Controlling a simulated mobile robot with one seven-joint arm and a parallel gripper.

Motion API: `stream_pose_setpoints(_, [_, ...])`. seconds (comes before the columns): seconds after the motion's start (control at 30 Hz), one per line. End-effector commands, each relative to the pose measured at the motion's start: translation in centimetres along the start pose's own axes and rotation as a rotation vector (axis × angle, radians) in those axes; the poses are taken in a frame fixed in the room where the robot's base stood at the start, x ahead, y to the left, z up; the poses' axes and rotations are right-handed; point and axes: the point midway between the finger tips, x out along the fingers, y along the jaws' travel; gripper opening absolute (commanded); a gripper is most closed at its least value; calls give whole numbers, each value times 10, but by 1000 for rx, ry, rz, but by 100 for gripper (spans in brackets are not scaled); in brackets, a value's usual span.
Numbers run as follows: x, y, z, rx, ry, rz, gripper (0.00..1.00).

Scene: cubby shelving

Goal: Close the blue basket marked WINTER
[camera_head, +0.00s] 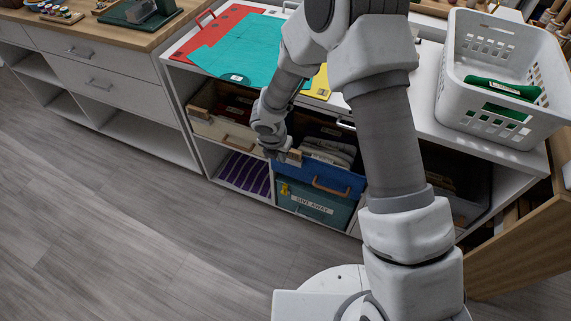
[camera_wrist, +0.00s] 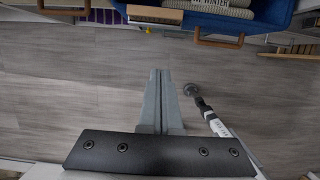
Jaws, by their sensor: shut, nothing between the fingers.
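The blue basket (camera_head: 337,181) juts out of the middle cubby above a green bin, with its top open and folded grey and dark cloth inside. It has a brown handle on its front. In the wrist view the blue basket (camera_wrist: 258,24) is along the top edge, with its handle (camera_wrist: 218,42) and a partly cut-off tag reading WINTER. A wooden block (camera_wrist: 155,15) shows at its left end. My gripper (camera_head: 284,157) is near the basket's left front corner; contact cannot be told. In the wrist view my gripper (camera_wrist: 160,72) is shut and empty, its fingers together over the floor.
The green GIVE AWAY bin (camera_head: 312,203) is below. A cream bin (camera_head: 222,130) and a purple striped bin (camera_head: 243,174) stand to the left. A white perforated basket (camera_head: 503,125) and coloured folders (camera_head: 240,60) are on top. The floor in front is clear.

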Motion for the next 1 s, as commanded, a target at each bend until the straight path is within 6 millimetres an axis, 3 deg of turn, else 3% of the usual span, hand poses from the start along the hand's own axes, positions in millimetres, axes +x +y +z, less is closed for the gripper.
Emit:
stream_pose_setpoints(0.03, [13, 3, -6, -3, -17, 3, 0])
stream_pose_setpoints(0.07, [13, 4, -8, -3, -25, 3, 0])
stream_pose_setpoints(0.33, [10, 7, -24, -3, -85, 4, 0])
stream_pose_setpoints(0.6, [11, 7, -27, -1, -101, 3, 0])
stream_pose_setpoints(0.77, [36, 7, -26, -1, -99, 2, 0])
stream_pose_setpoints(1.0, [89, 7, -20, -2, -100, 2, 0])
